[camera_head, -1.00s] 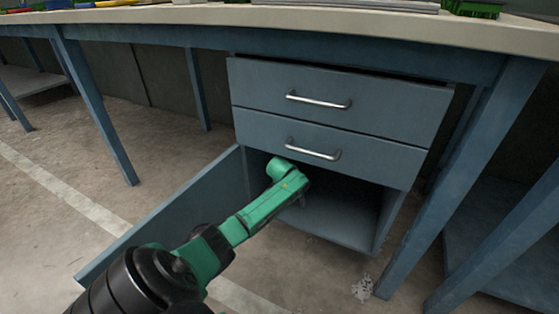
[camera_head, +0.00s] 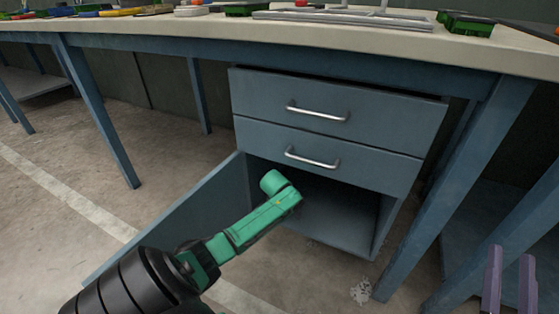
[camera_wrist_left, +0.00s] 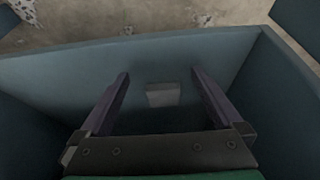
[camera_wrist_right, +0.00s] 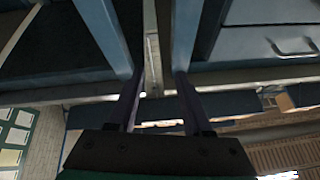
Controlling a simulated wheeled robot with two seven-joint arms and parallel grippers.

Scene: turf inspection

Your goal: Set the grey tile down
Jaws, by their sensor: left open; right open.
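The grey tile (camera_wrist_left: 163,94) lies on the floor of the cabinet's lower compartment in the left wrist view. My left gripper (camera_wrist_left: 160,74) is open, with one finger on each side of the tile in that view and a gap to both. The tile and the left fingers are hidden in the head view, where my green left arm reaches into the open compartment (camera_head: 335,218). My right gripper (camera_head: 510,252) is open and empty at the lower right of the head view. Its fingers also show in the right wrist view (camera_wrist_right: 155,80).
The blue cabinet has two shut-looking drawers, an upper one (camera_head: 380,107) and a lower one (camera_head: 370,160). The compartment's open door (camera_head: 180,215) stands left of my arm. A workbench top (camera_head: 225,24) with several items is above. Table legs (camera_head: 450,200) stand at right.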

